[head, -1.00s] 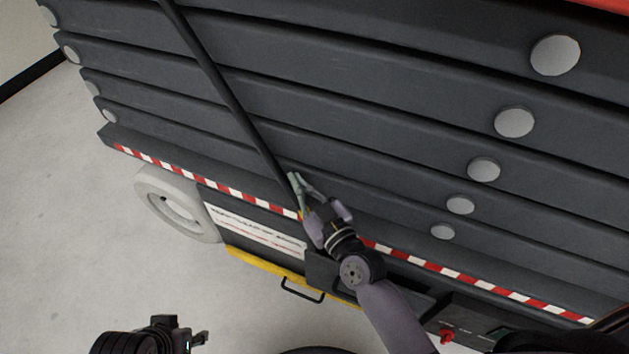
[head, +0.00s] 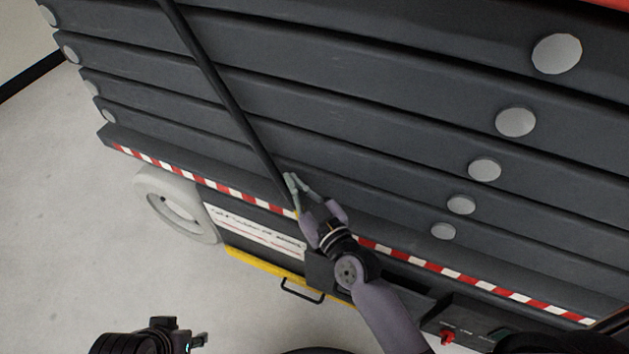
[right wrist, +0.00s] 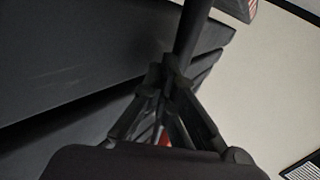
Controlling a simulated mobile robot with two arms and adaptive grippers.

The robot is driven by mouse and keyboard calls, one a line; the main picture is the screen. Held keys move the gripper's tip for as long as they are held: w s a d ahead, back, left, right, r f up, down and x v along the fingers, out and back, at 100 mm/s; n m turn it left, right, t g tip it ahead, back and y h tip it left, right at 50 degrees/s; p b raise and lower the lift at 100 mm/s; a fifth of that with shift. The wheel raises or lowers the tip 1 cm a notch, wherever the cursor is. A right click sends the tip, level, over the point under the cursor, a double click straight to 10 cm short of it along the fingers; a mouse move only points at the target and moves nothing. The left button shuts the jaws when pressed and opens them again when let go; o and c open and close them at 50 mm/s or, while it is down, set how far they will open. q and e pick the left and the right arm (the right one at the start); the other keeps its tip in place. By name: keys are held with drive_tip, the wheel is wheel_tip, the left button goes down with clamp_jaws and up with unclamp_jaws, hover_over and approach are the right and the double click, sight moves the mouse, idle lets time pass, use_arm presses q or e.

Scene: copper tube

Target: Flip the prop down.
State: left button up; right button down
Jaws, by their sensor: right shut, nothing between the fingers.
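The prop looks to be the long dark bar (head: 226,97) slanting across the grey ribbed side in the head view. Its lower end is partly hidden by my right gripper. My right gripper (head: 290,178) is shut, with its fingertips beside the bar's lower part. In the right wrist view the bar (right wrist: 192,30) runs up from behind the shut fingertips (right wrist: 167,75); nothing is between them, and I cannot tell whether they touch the bar. My left gripper (head: 199,341) is low in the head view, away from the bar; its opening is unclear.
A red-and-white striped edge (head: 235,192) runs along the base of the ribbed dark side. Below it are a pale wheel (head: 150,190), a yellow bar (head: 262,262) and a red knob (head: 447,336). The grey floor (head: 60,200) at left is clear.

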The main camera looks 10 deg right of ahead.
sight(282, 191)
use_arm(q)
drive_tip(key=shift+f+b, duration=0.4)
drive_tip(key=shift+f, duration=0.05)
use_arm(e)
drive_tip(key=shift+w+a+f, duration=0.55)
drive_tip(key=shift+a+f, duration=0.25)
idle(0.7)
use_arm(q)
drive_tip(key=shift+w+d+t+b, duration=0.2)
drive_tip(key=shift+w+t+b, duration=0.1)
drive_tip(key=shift+w, duration=0.25)
drive_tip(key=shift+w+d+t+b, duration=0.2)
drive_tip(key=shift+w+t, duration=0.1)
drive_tip(key=shift+w, duration=0.25)
use_arm(e)
drive_tip(key=shift+w+a+f, duration=0.65)
drive_tip(key=shift+a+f, duration=0.1)
drive_tip(key=shift+a, duration=0.1)
